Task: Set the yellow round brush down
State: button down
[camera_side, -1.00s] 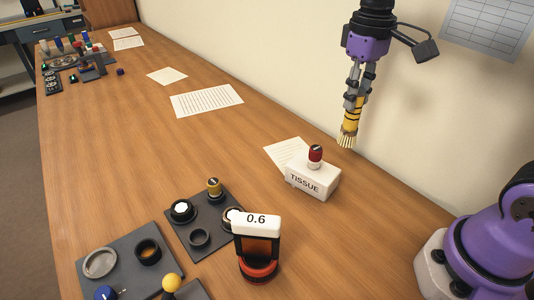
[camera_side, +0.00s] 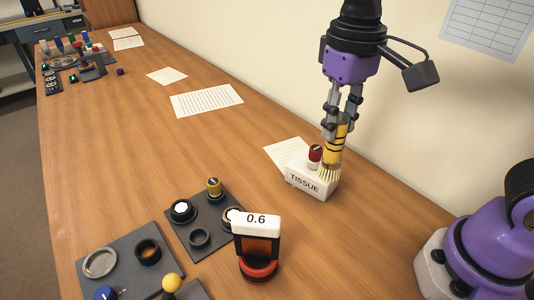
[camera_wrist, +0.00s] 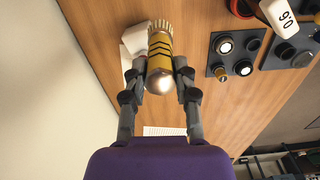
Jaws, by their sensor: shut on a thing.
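The yellow round brush (camera_side: 337,138) has black bands and pale bristles. It is held upright or nearly so, bristles down, in my gripper (camera_side: 339,122). The bristles overlap the right end of the white TISSUE box (camera_side: 313,184) in the side view; I cannot tell whether they touch it. In the wrist view my gripper (camera_wrist: 160,84) has a finger on each side of the brush (camera_wrist: 160,58), near its rounded metallic end. The tissue box (camera_wrist: 135,38) shows beside and partly behind the bristles there.
A red-capped item (camera_side: 315,154) stands at the tissue box, close left of the brush. Dark trays (camera_side: 208,243) with round parts and a stand marked 0.6 (camera_side: 257,226) are at the front. Paper sheets (camera_side: 206,100) lie farther back. The wall is close on the right.

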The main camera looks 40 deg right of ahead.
jog(key=s+a+m, duration=0.1)
jog(key=s+a, duration=0.3)
jog(key=s, duration=0.3)
jog(key=s+a, duration=0.4)
jog(key=s, duration=0.4)
jog(key=shift+s+r+m, duration=0.15)
jog(key=shift+r+m, duration=0.1)
jog(key=shift+m, duration=0.15)
jog(key=shift+a, duration=0.1)
jog(key=w+d+f, duration=0.6)
jog(key=w+f, duration=0.4)
jog(key=shift+f, duration=0.3)
jog(key=shift+d, duration=0.1)
